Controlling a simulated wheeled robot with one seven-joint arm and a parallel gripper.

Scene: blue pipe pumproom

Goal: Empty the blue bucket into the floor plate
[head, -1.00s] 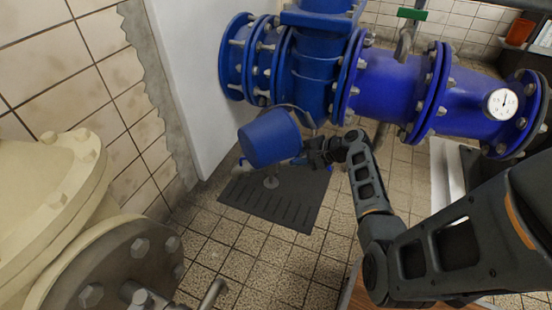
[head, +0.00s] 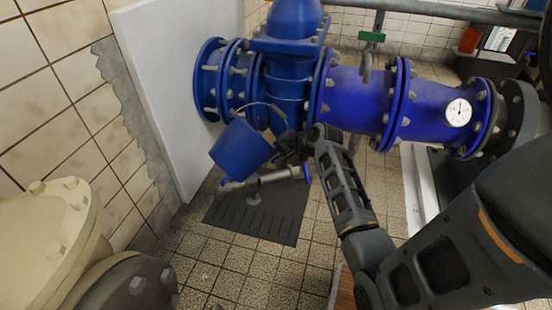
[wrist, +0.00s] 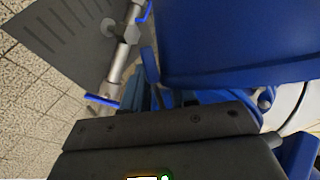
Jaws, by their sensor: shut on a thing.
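The blue bucket (head: 240,150) hangs in the air at my gripper (head: 286,150), which is shut on it at its right side. The bucket is tilted in the head view, with its thin bail near the top. I cannot see into it. In the wrist view the blue bucket (wrist: 240,40) fills the upper right. The dark slotted floor plate (head: 240,222) lies on the tiles below the bucket, a little to the right. It also shows at the upper left of the wrist view (wrist: 50,30).
A grey metal pipe piece with blue levers (head: 265,180) stands over the plate. Large blue flanged pipes (head: 350,98) run behind my gripper. A cream flanged housing (head: 50,225) is at the lower left. A white panel (head: 165,90) stands behind. Tiled floor in front is clear.

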